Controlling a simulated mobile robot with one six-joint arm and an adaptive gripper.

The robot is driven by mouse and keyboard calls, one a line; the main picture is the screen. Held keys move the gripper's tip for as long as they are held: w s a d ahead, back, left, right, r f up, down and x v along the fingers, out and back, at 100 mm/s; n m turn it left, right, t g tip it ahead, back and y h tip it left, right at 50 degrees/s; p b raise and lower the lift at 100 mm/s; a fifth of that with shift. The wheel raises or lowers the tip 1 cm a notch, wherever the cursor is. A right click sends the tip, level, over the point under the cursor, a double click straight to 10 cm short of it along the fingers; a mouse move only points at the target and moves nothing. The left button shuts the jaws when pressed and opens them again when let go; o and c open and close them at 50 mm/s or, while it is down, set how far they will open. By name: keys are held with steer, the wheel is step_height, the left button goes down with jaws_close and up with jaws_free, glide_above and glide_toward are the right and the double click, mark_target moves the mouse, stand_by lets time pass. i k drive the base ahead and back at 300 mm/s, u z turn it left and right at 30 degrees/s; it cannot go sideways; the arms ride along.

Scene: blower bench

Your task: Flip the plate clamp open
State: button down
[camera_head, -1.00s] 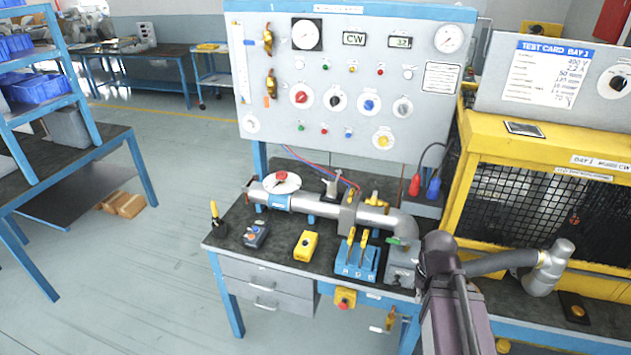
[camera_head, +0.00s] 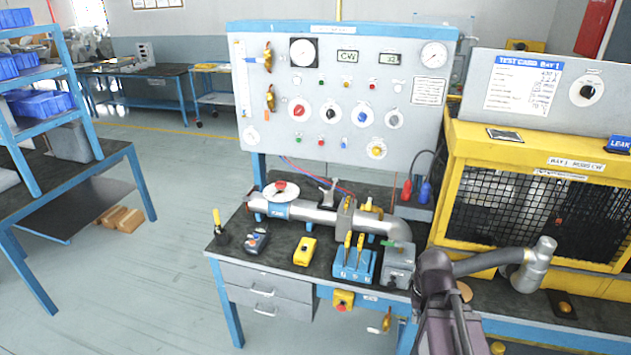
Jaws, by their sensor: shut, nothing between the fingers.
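A grey pipe (camera_head: 310,215) runs across the bench, with an upright flange-like block (camera_head: 346,215) around it. A small grey lever fitting (camera_head: 328,191) stands up just behind the pipe; it looks like the plate clamp, but it is too small to tell its state. A yellow fitting (camera_head: 371,207) sits right of the block. My arm rises at the lower right and its wrist bends over the bench by the yellow cage, well right of the pipe. My gripper's fingers cannot be made out, and nothing of mine touches the pipe or the lever fitting.
A blue lever block (camera_head: 354,262), a grey box (camera_head: 399,266) and a yellow button box (camera_head: 305,251) stand in front of the pipe. A gauge panel (camera_head: 341,90) rises behind. The yellow mesh cage (camera_head: 500,140) bounds the right.

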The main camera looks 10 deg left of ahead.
mark_target(309, 180)
steer(key=z, duration=0.2)
steer(key=i, duration=0.85)
steer(key=u, duration=0.1)
